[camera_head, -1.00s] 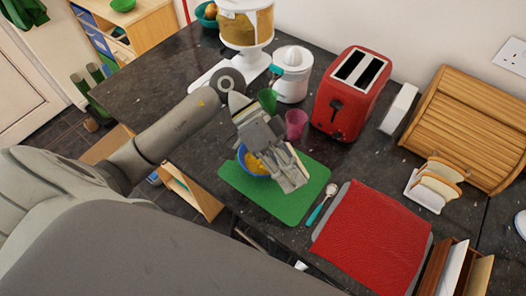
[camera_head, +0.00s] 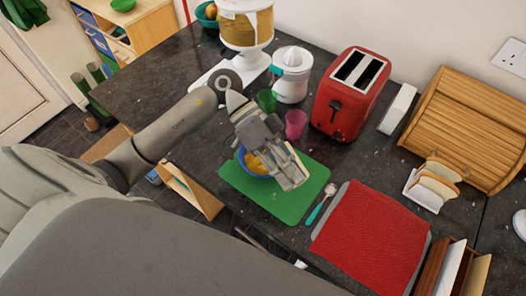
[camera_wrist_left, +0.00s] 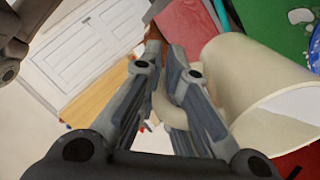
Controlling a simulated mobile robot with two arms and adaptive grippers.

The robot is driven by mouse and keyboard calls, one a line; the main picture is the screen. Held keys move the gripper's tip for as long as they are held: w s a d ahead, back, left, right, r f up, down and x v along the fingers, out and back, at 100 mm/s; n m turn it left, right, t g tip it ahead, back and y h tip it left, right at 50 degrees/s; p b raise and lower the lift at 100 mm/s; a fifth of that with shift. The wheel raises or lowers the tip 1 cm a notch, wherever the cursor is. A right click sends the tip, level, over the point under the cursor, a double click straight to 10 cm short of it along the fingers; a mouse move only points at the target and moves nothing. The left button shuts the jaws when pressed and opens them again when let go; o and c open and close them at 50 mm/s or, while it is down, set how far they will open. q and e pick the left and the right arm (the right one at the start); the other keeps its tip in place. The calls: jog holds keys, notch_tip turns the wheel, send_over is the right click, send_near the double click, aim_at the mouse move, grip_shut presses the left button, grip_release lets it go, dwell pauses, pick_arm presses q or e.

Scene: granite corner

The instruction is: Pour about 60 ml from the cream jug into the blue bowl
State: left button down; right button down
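The blue bowl (camera_head: 242,156) stands on the green mat (camera_head: 283,203) and has yellow contents. My left gripper (camera_head: 293,178) is above the mat beside the bowl and covers part of it. In the left wrist view, the cream jug (camera_wrist_left: 240,75) is right of the fingers, its mouth toward the picture's right, with white liquid inside. The left fingers (camera_wrist_left: 165,85) are closed about the jug's handle (camera_wrist_left: 168,108). In the head view the gripper mostly hides the jug; I cannot tell its exact tilt or any stream. My right gripper does not show clearly.
A green cup (camera_head: 267,100) and a pink cup (camera_head: 295,124) stand behind the gripper. The red toaster (camera_head: 350,95) and white juicer (camera_head: 291,75) are farther back. A spoon (camera_head: 321,204) and red cloth (camera_head: 370,235) lie right of the mat.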

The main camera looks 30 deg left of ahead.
pick_arm(q)
jog(key=shift+a+r, duration=0.1)
jog(key=shift+r, duration=0.05)
jog(key=shift+w+a+h, duration=0.1)
jog(key=shift+a+h, duration=0.25)
jog(key=shift+h, duration=0.15)
dwell(0.5)
